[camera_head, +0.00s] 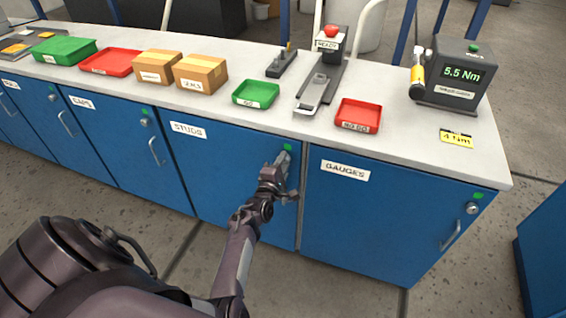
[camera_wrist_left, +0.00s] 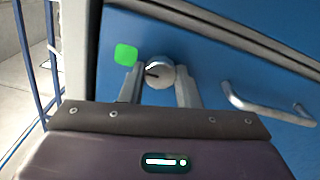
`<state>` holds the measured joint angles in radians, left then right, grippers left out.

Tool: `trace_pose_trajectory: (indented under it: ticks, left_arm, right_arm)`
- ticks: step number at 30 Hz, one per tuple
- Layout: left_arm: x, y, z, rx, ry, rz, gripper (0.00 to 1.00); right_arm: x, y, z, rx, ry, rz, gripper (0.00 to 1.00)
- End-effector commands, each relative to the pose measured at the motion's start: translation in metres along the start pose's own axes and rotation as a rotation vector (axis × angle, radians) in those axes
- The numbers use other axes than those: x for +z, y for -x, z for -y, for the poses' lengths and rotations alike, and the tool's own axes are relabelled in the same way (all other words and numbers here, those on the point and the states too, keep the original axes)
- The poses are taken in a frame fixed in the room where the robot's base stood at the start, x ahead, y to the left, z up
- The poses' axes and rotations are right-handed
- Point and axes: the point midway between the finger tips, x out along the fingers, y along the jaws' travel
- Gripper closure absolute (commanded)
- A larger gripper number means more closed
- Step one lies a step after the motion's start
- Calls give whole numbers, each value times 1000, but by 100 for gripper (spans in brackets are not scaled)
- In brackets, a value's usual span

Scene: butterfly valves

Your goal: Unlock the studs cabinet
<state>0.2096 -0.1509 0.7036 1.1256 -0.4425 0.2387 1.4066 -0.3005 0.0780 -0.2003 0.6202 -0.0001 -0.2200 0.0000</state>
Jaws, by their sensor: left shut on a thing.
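The studs cabinet is the blue door (camera_head: 215,180) labelled STUDS (camera_head: 188,130), and it is closed. My left gripper (camera_head: 282,162) is at its upper right corner and hides most of the lock in the head view. In the left wrist view my left gripper (camera_wrist_left: 160,82) has its two fingers on either side of the round silver lock (camera_wrist_left: 161,73), shut on it. A dark mark shows on the lock's left side. A green marker (camera_wrist_left: 125,54) is beside the lock, and the door handle (camera_wrist_left: 265,104) is to the right. My right gripper is not in view.
The GAUGES door (camera_head: 370,215) is to the right and the CAPS door (camera_head: 110,135) to the left, both closed with handles. The worktop above holds trays, cardboard boxes (camera_head: 200,74) and a torque display (camera_head: 458,75). A grey concrete floor lies in front.

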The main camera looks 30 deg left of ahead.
Motion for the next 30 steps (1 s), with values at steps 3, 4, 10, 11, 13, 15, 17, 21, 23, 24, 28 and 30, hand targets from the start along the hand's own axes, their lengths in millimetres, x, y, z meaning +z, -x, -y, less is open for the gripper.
trace_pose_trajectory:
  ticks: [3, 4, 10, 11, 13, 15, 17, 21, 23, 24, 28, 30]
  left_arm:
    - [0, 0, 1, -2, 15, 0, 94]
    - [0, 0, 1, -2, 17, 0, 94]
    - [0, 0, 1, -1, 20, 0, 94]
    - [0, 0, 1, -2, 20, 0, 94]
    - [0, 0, 1, -1, 20, 0, 94]
    - [0, 0, 1, -2, 19, 0, 94]
    - [0, 0, 1, -2, 19, 0, 63]
    - [0, 0, 1, -1, 18, 0, 49]
    - [0, 0, 0, -1, 18, 0, 49]
    - [0, 0, 0, -1, 18, 0, 49]
    - [0, 0, 0, -1, 17, 0, 49]
    - [0, 4, -1, -2, 17, -1, 49]
  right_arm:
    - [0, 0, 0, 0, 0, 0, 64]
    - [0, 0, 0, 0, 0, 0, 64]
    - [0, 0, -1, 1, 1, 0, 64]
    - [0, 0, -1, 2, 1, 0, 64]
    - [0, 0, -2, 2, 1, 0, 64]
    - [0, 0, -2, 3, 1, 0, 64]
    - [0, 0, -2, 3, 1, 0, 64]
    - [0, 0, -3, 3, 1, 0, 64]
    - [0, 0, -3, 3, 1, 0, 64]
    - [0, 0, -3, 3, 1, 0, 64]
    - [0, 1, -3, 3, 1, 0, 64]
    - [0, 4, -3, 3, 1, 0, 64]
